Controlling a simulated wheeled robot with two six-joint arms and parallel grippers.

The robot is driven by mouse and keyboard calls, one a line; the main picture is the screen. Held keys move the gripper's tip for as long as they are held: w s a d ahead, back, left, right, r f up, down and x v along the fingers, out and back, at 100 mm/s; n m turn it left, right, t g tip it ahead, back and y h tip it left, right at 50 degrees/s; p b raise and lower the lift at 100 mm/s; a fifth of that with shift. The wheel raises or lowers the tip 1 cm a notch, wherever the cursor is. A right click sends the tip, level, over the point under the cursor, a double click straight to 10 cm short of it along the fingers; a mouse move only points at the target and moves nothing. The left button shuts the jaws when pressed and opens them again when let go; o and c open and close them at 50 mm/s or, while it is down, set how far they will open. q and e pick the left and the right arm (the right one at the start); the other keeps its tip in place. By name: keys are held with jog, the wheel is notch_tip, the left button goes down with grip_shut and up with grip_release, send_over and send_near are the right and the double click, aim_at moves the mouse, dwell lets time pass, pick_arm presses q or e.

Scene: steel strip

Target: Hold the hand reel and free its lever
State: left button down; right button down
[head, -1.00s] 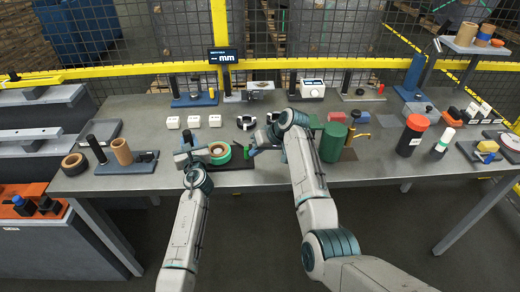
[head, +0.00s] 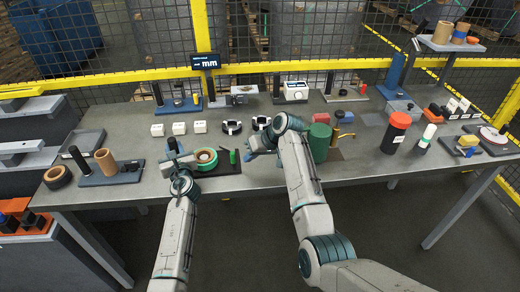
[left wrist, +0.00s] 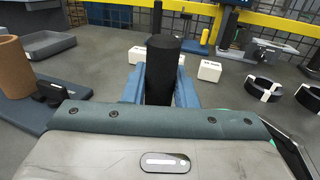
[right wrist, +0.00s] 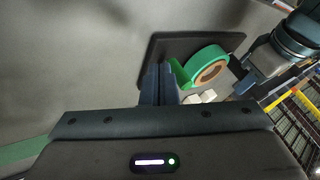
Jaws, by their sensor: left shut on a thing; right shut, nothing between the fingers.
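The hand reel, with a green ring (head: 203,160) around a tan core, lies on a dark plate (head: 226,169) near the table's front edge. Its black upright grip (left wrist: 164,62) stands between the fingers of my left gripper (left wrist: 160,84), shut on it. A small green upright piece (head: 232,157), perhaps the lever, stands at the reel's right side. It also shows in the right wrist view (right wrist: 179,73), beside the green ring (right wrist: 221,54). Pale blocks show below the ring in the right wrist view.
Several white blocks (head: 179,128) and two black rings (head: 232,127) lie behind the reel. A green cylinder (head: 319,143) stands right of my right arm. A blue base with a tan tube (head: 106,162) stands to the left. The table front between is clear.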

pick_arm(q)
jog(key=shift+f, duration=0.15)
pick_arm(e)
jog(key=s+v, duration=0.2)
jog(key=v, duration=0.8)
jog(key=shift+s+a, duration=0.25)
jog(key=shift+a, duration=0.05)
pick_arm(q)
jog(key=c, duration=1.1)
grip_release()
pick_arm(e)
jog(key=v, duration=0.7)
jog(key=shift+r, duration=0.2)
jog(key=shift+d, duration=0.15)
